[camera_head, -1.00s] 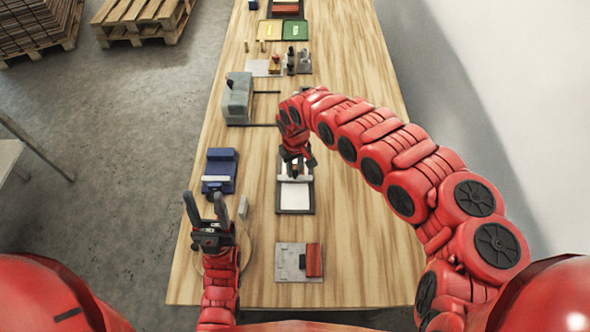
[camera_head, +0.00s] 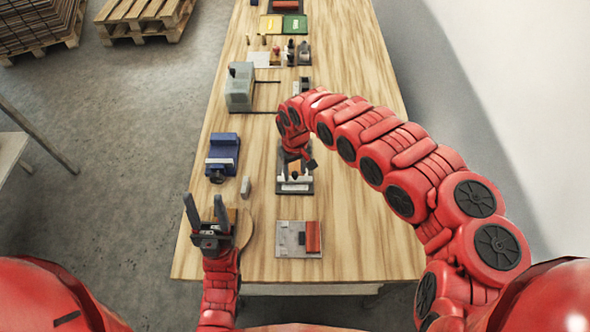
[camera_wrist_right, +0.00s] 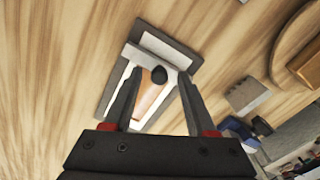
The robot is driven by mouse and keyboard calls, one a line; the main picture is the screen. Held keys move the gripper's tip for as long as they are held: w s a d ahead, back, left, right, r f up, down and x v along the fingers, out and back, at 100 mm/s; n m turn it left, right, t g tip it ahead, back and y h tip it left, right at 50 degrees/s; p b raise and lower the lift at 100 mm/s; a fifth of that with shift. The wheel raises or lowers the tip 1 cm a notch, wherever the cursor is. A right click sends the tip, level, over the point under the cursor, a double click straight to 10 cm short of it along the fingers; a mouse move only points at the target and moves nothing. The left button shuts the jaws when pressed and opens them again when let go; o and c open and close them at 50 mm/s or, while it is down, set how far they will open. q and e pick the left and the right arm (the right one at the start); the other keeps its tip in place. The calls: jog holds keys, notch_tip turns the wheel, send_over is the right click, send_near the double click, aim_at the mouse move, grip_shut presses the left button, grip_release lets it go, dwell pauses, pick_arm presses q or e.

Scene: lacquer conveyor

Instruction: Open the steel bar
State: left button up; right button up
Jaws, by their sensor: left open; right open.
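A dark-edged tray (camera_head: 307,187) with a white surface lies mid-table in the head view, partly hidden by my right gripper (camera_head: 296,170). In the right wrist view the tray (camera_wrist_right: 170,37) carries a pale steel bar (camera_wrist_right: 150,60) lying across it, with a black knob (camera_wrist_right: 158,76) and a brown strip (camera_wrist_right: 149,100). My right gripper (camera_wrist_right: 157,76) is open, with the knob showing between its fingertips; I cannot tell whether it touches anything. My left gripper (camera_head: 206,208) is open and empty, above the table's near left side.
A round wooden board (camera_head: 246,228) lies beside my left gripper, and a small grey block (camera_head: 246,187) stands beyond it. A blue device (camera_head: 223,152) and a grey machine (camera_head: 239,88) line the left edge. A grey plate with a red block (camera_head: 291,240) lies nearer. The right side is clear.

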aim_at(295, 174)
notch_tip(295, 174, up, 17)
jog(key=b, duration=0.4)
jog(key=shift+r, duration=0.2)
jog(key=shift+s+f, duration=0.1)
dwell(0.3)
